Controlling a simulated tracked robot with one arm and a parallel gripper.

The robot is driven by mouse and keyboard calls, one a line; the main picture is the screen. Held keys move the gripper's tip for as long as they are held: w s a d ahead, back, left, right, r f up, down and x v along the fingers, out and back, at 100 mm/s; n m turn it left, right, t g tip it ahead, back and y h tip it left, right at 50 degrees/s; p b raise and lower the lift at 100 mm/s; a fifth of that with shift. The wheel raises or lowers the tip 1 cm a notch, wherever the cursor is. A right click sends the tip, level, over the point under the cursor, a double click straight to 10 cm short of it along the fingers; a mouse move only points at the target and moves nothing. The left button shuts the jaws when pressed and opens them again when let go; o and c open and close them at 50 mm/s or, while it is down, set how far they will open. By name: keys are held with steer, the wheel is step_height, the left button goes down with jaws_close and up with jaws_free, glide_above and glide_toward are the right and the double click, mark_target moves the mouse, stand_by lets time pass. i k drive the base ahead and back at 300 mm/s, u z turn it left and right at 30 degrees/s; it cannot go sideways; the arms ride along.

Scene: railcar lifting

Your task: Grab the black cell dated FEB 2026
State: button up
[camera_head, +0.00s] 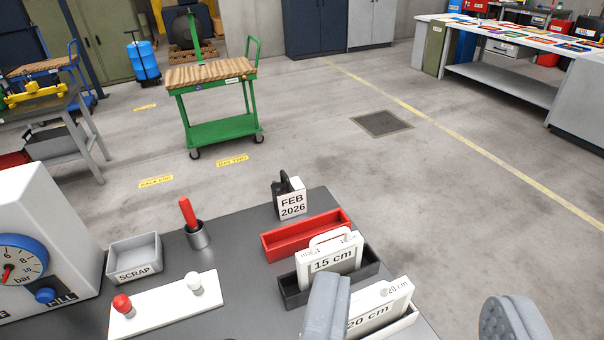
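The black cell (280,189) stands upright near the back edge of the dark bench. A white tag reading FEB 2026 (292,205) covers most of its front, so only its dark top and left side show. My gripper (420,325) is at the bottom of the view with its two grey fingers wide apart. It is open, and I see nothing held between the fingers. The cell is farther off and to the left of both fingers, apart from them.
On the bench (235,260) are a red tray (270,245), a 15 cm block (330,262) in a black tray, a 20 cm block (385,308), a cup with a red stick (197,238), a SCRAP bin (134,274) and a gauge box (30,240). A green cart (225,132) stands beyond.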

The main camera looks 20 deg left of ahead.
mark_target(289, 194)
steer(key=u, duration=0.3)
steer(key=i, duration=0.95)
steer(key=u, duration=0.5)
